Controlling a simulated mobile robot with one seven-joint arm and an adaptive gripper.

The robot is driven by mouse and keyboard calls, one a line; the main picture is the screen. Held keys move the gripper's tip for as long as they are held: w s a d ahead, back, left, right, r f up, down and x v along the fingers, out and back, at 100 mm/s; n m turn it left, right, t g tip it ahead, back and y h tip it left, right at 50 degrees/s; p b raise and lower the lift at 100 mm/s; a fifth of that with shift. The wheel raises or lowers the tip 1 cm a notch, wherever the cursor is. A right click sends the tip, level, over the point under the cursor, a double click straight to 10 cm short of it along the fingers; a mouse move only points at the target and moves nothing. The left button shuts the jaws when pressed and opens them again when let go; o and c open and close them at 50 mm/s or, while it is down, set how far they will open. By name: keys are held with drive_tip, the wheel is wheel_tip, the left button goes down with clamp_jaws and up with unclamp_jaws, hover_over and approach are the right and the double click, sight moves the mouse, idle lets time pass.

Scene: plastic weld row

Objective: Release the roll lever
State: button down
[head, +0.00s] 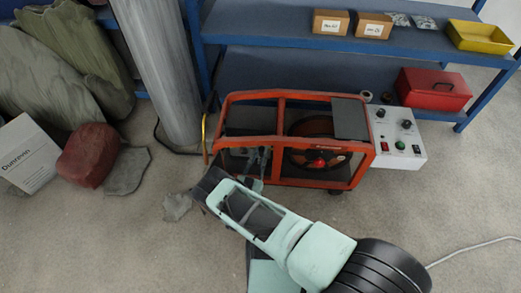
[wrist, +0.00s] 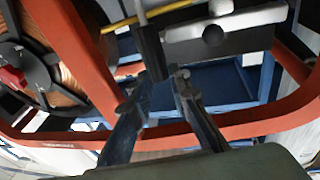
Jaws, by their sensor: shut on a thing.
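The orange-framed machine (head: 300,96) stands on the floor in the head view, with a copper-coloured roll (head: 308,128) and a red hub (head: 318,161) inside. In the wrist view the roll (wrist: 62,85) is at the left, with the red hub (wrist: 10,78) at the edge. My gripper (wrist: 164,88) reaches over the orange lower bar, its two fingers closed around the lower end of a dark upright piece, apparently the roll lever (wrist: 151,52). In the head view my gripper (head: 258,164) is partly hidden by the frame and my arm. The exact grip contact is hard to see.
A grey control box (head: 398,135) is fixed at the machine's right. Blue shelving (head: 290,24) stands behind, with a red toolbox (head: 432,89) and a yellow tray (head: 480,37). A cable lies on the floor at right.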

drive_tip(key=shift+s+f+t+h, duration=0.25)
drive_tip(key=shift+s+t+h, duration=0.05)
drive_tip(key=shift+s+t, duration=0.35)
drive_tip(key=c, duration=1.8)
unclamp_jaws()
